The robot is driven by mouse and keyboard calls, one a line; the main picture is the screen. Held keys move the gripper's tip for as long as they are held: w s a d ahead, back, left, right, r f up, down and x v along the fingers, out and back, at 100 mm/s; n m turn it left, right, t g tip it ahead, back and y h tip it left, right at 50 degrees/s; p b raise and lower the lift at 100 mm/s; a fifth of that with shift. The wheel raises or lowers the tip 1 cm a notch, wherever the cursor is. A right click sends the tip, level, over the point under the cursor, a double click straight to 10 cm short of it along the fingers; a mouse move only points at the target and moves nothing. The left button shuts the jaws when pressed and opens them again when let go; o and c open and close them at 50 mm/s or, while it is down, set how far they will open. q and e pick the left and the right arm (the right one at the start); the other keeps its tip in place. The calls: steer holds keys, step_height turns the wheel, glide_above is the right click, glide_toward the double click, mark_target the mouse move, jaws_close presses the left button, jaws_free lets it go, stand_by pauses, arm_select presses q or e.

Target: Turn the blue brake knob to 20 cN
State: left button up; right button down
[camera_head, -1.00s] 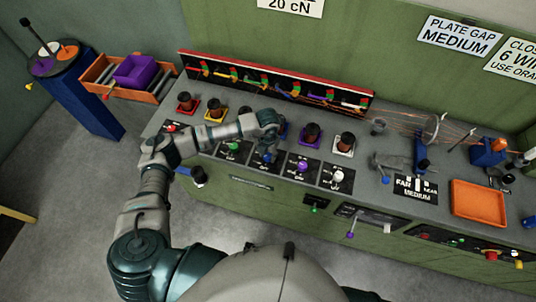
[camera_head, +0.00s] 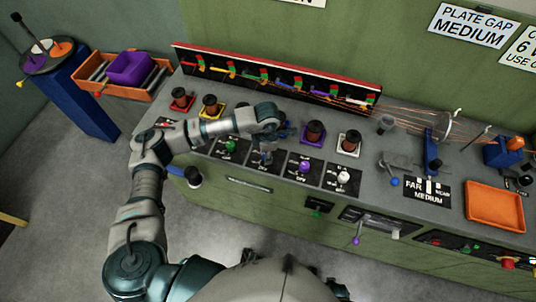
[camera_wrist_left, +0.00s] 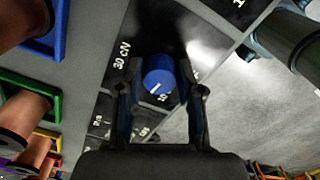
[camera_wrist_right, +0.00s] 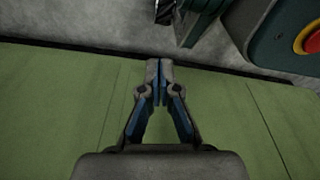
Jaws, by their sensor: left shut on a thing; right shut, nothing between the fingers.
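The blue brake knob (camera_wrist_left: 158,76) shows in the left wrist view as a round blue cap with a white pointer line, on a black dial plate (camera_wrist_left: 190,35). The printed "30 cN" stands to its left and a partly hidden "10" lies just below it. My left gripper (camera_wrist_left: 160,70) is shut on the knob, one finger at each side. My right gripper (camera_wrist_right: 160,72) is shut and empty in the right wrist view, against a green surface.
Green (camera_head: 231,146), purple (camera_head: 304,166) and white (camera_head: 343,177) knobs flank the blue dial. Copper spools, including one on a purple base (camera_head: 314,133), stand behind. An orange tray (camera_head: 495,205) lies at right. An orange crate (camera_head: 107,82) stands at far left.

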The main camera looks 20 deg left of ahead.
arm_select(q)
steer(key=shift+m+b, duration=0.7)
steer(key=shift+m, duration=0.5)
arm_select(e)
steer(key=shift+w+a+r, duration=0.15)
steer(key=shift+w+r, duration=0.55)
steer(key=shift+r, duration=0.2)
steer(key=shift+w+a+r, duration=0.1)
steer(key=shift+w+r, duration=0.6)
steer(key=shift+r, duration=0.15)
arm_select(q)
steer(key=shift+a, duration=0.1)
steer(key=o, duration=1.2)
steer(key=shift+c, duration=0.2)
arm_select(e)
steer(key=shift+w, duration=0.1)
arm_select(q)
steer(key=shift+r, duration=0.1)
step_height(320, 180, up, 12)
steer(key=shift+f, duration=0.2)
steer(key=shift+w, duration=0.1)
